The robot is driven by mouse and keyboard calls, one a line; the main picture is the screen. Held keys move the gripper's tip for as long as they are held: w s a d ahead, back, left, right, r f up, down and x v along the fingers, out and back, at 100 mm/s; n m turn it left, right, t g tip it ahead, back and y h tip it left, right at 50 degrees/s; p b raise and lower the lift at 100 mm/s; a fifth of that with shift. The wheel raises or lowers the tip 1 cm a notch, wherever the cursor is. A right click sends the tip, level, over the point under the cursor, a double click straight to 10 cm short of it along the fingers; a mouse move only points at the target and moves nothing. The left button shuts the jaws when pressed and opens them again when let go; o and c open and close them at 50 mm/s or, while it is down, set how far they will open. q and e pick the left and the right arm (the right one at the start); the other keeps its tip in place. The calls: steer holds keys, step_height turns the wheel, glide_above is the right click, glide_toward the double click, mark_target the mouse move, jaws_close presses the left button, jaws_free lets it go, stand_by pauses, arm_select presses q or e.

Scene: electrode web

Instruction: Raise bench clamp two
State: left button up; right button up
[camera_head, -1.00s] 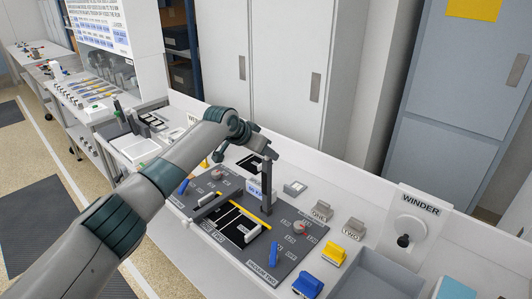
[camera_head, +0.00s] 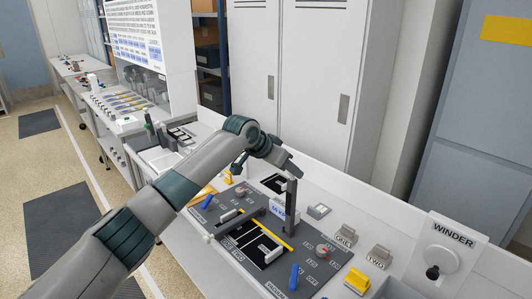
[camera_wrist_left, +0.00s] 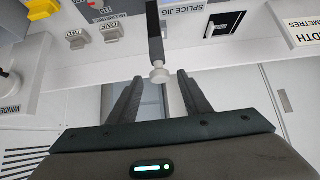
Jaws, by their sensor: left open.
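A dark upright clamp lever (camera_head: 289,205) stands at the back of the dark splice jig panel (camera_head: 320,243). In the left wrist view the dark lever (camera_wrist_left: 155,32) ends in a pale round knob (camera_wrist_left: 159,74). My left gripper (camera_head: 292,170) is at the lever's top. In the wrist view its open fingers (camera_wrist_left: 159,82) lie on either side of the knob, with gaps visible. A second dark bar (camera_head: 238,222) with a pale tip lies low across the panel's left part. I cannot read which lever is clamp two. My right gripper is not in view.
Blue handles (camera_head: 294,277) and a round dial (camera_head: 323,250) sit on the panel. Grey blocks marked ONE (camera_head: 346,234) and TWO (camera_head: 379,256), a yellow block (camera_head: 356,281) and a winder (camera_head: 437,256) are to the right. Cabinets (camera_head: 290,70) stand behind.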

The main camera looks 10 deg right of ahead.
arm_select(q)
steer(key=b+v, duration=0.4)
steer(key=v, duration=0.9)
steer(key=shift+r, duration=0.2)
steer(key=shift+s+a, duration=0.1)
steer(key=shift+s, duration=0.05)
